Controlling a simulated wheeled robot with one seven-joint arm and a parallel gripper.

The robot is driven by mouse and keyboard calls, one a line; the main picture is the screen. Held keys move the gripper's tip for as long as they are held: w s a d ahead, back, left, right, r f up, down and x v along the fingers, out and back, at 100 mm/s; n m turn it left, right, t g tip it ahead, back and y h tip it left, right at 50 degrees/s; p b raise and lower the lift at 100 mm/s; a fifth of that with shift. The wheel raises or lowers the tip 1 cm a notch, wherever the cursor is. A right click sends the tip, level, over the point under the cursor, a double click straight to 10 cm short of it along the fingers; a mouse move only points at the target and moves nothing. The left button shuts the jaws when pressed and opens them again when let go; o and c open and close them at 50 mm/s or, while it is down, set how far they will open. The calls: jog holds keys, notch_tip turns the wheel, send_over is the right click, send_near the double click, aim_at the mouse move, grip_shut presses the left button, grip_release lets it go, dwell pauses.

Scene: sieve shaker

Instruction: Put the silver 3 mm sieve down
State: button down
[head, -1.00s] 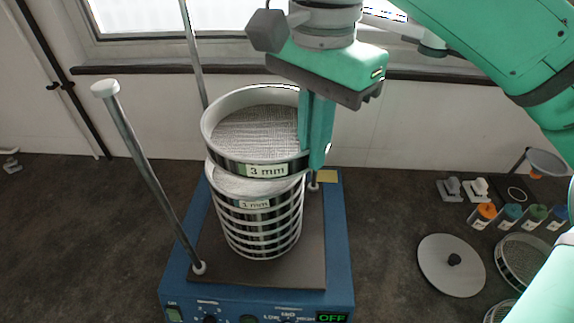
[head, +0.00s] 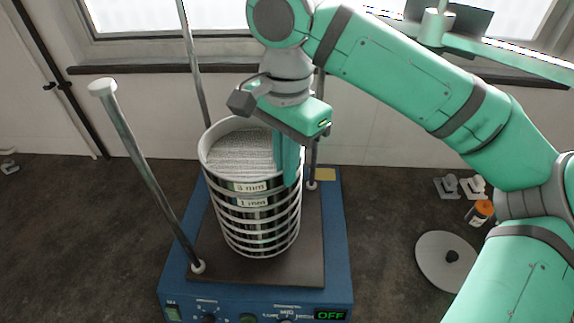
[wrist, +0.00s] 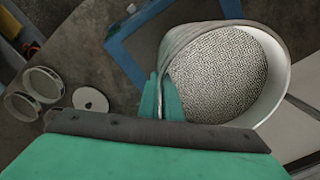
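The silver 3 mm sieve (head: 240,150) sits at the top of the sieve stack, level, directly above the sieve labelled 1 mm (head: 253,202). No gap shows between them in the head view. My gripper (head: 287,165) is at the right side of the 3 mm sieve, with its fingers pointing down over the rim. In the wrist view, the fingers (wrist: 160,98) pinch the wall of the 3 mm sieve (wrist: 222,75), one inside and one outside. The far side of the stack is hidden.
The stack stands on the blue shaker (head: 335,250), whose display reads OFF. Upright rods (head: 150,175) rise around it, one close at the left front. A round lid (head: 445,262) with a black knob lies on the bench at right. An orange-capped jar (head: 479,212) stands behind it.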

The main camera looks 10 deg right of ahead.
jog(key=shift+f, duration=0.15)
jog(key=c, duration=2)
grip_release()
jog(key=shift+d, duration=0.1)
notch_tip(320, 180, up, 12)
jog(key=shift+r, duration=0.2)
